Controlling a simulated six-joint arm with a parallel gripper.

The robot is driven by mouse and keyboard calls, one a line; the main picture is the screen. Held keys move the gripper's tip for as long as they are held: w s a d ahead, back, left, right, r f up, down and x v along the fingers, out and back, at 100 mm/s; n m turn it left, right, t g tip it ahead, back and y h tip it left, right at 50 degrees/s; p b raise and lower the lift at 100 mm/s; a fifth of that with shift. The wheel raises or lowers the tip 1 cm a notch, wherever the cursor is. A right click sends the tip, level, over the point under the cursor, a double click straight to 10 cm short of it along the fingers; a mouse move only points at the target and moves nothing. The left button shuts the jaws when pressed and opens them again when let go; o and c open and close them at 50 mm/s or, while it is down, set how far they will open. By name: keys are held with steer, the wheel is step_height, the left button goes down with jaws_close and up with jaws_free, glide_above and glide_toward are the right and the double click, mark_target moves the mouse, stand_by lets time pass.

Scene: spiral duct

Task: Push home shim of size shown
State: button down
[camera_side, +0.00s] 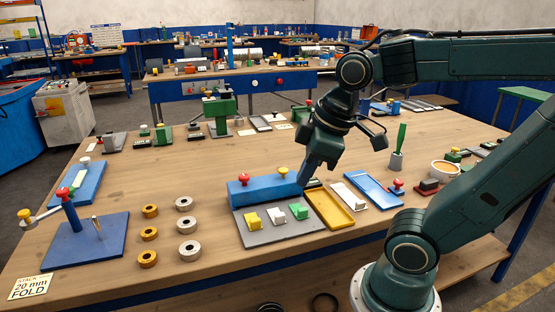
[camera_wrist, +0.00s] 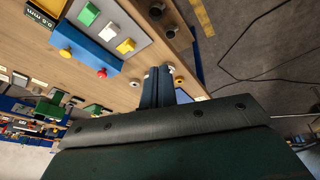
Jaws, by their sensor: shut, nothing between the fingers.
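A blue block (camera_side: 262,189) with a red knob and a yellow knob stands at the back of a grey plate (camera_side: 262,237). A yellow shim (camera_side: 251,220), a white shim (camera_side: 277,216) and a green shim (camera_side: 299,211) sit in a row on the plate, in front of the block. The wrist view shows the green (camera_wrist: 88,14), white (camera_wrist: 107,32) and yellow (camera_wrist: 125,46) shims apart from my fingers. A sign reading 0.6 mm (camera_wrist: 40,18) is beyond the green end. My gripper (camera_side: 303,186) is shut and empty, pointing down by the block's right end; contact is unclear.
A yellow tray (camera_side: 330,209), white tray (camera_side: 349,196) and blue tray (camera_side: 373,190) lie right of the plate. Several brass and steel rings (camera_side: 188,225) and a blue base with a pin (camera_side: 85,240) are left. Bare wood lies between rings and plate. A cup (camera_side: 445,168) stands right.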

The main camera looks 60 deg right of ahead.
steer(key=w+d+f+n+g+y, duration=0.2)
steer(key=w+d+f+n+g, duration=0.4)
steer(key=n, duration=1.6)
steer(key=w+d+f, duration=0.4)
steer(key=d+f, duration=0.2)
steer(key=shift+d+f+n+g+y, duration=0.25)
steer(key=shift+d+n+g+y, duration=0.05)
steer(key=shift+d+n+g, duration=0.1)
steer(key=shift+w+a+f, duration=0.1)
steer(key=x, duration=0.9)
steer(key=shift+a+f, duration=0.1)
steer(key=shift+f, duration=0.35)
steer(key=shift+w+d, duration=1.25)
steer(key=shift+d, duration=0.15)
steer(key=shift+r, duration=0.1)
